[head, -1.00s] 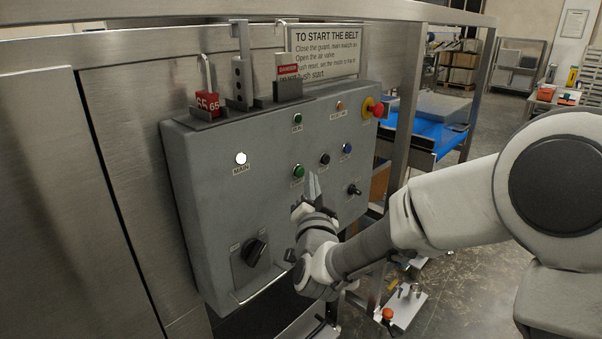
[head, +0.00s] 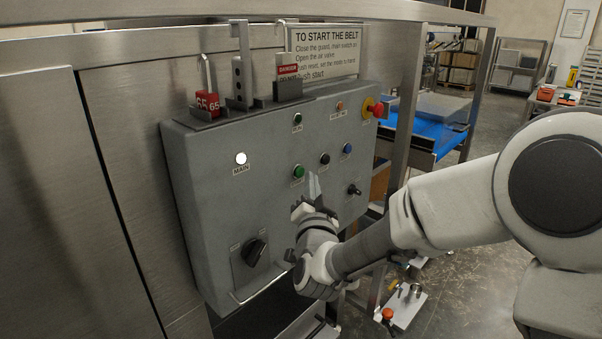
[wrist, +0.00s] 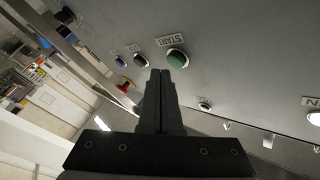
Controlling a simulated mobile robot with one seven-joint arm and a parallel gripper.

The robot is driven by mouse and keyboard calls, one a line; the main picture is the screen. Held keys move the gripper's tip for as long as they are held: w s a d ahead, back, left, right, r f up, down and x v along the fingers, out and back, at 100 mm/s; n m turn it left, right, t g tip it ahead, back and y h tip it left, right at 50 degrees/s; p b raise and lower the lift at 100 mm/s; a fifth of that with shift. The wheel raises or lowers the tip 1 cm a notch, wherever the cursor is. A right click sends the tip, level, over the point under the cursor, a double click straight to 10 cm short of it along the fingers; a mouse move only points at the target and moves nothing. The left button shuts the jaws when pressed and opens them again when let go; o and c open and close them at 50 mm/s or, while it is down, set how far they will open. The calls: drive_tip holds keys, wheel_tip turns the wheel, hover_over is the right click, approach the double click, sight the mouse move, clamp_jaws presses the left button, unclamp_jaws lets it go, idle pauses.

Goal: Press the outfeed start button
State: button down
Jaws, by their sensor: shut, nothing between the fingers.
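The green start button (head: 298,171) is on the grey control panel (head: 215,190), with a label below it. In the wrist view the green button (wrist: 177,58) shows beside the word START, just beyond and slightly right of my fingertips. My gripper (head: 314,180) is shut and empty, its fingertips just right of and below the green button in the head view. In the wrist view the shut fingers (wrist: 159,76) point toward the panel. A gap seems to remain between fingertips and button; the exact distance is hard to tell.
Beside the green button are a black button (head: 325,159) and a blue button (head: 347,149). A red emergency stop (head: 377,108) is at upper right. A selector switch (head: 354,190) and a main rotary switch (head: 254,250) are lower. A red padlock (head: 207,103) hangs at the panel's top.

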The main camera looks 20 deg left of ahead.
drive_tip(key=shift+a, duration=0.15)
drive_tip(key=shift+w+a+b, duration=0.15)
drive_tip(key=shift+a+b, duration=0.15)
drive_tip(key=shift+b, duration=0.2)
drive_tip(key=shift+w+a, duration=0.15)
drive_tip(key=shift+a, duration=0.2)
idle(0.5)
drive_tip(key=shift+d+b, duration=0.15)
drive_tip(key=shift+b, duration=0.2)
drive_tip(key=shift+s+d+b, duration=0.3)
drive_tip(key=shift+d+b, duration=0.05)
drive_tip(key=shift+d, duration=0.25)
drive_tip(key=shift+s+d+b, duration=0.25)
drive_tip(key=shift+s+d, duration=0.05)
drive_tip(key=shift+d, duration=0.5)
drive_tip(key=shift+s+d+b, duration=0.2)
drive_tip(key=shift+s+d, duration=0.15)
drive_tip(key=shift+d, duration=0.4)
drive_tip(key=shift+s+d+b, duration=0.25)
drive_tip(key=shift+s+d, duration=0.05)
drive_tip(key=shift+d, duration=0.5)
